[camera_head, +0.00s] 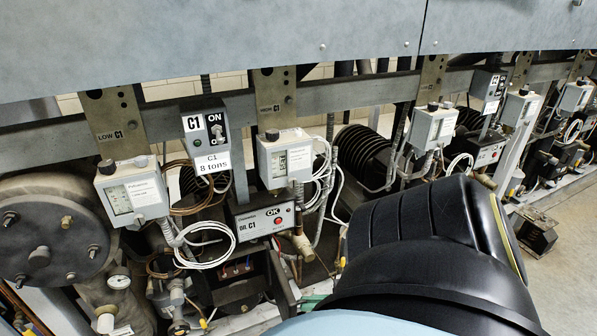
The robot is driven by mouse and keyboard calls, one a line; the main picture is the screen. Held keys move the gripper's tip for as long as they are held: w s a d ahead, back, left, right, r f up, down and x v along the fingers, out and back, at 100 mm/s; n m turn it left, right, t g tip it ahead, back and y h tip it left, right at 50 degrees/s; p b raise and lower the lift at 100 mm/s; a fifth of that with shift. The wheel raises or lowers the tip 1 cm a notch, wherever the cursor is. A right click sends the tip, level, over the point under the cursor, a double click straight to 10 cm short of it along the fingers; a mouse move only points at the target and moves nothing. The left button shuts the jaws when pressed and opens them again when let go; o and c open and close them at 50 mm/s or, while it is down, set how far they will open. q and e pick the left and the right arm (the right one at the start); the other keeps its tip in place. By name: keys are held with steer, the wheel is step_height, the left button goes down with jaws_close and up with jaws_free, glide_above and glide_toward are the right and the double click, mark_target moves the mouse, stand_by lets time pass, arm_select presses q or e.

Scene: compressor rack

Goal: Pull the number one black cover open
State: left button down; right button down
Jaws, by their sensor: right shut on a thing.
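My left gripper is not in view.
Grey pressure switch boxes stand left (131,189) and right (284,157) of the C1 switch (207,130). Loose white cable coils (205,250) hang close by. A round metal compressor end (50,235) is at far left. Open floor (565,275) shows at right.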

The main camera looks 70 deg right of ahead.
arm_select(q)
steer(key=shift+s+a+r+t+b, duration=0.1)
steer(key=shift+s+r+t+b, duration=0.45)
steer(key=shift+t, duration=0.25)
arm_select(e)
steer(key=shift+h, duration=0.3)
steer(key=shift+s+d+r, duration=0.1)
steer(key=shift+d, duration=1.2)
steer(key=shift+s+d+r, duration=0.1)
steer(key=shift+d, duration=1.2)
steer(key=c, duration=1.6)
jaws_free()
steer(key=shift+w, duration=0.1)
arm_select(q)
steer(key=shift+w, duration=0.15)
arm_select(e)
steer(key=shift+o, duration=0.2)
steer(key=shift+s, duration=0.2)
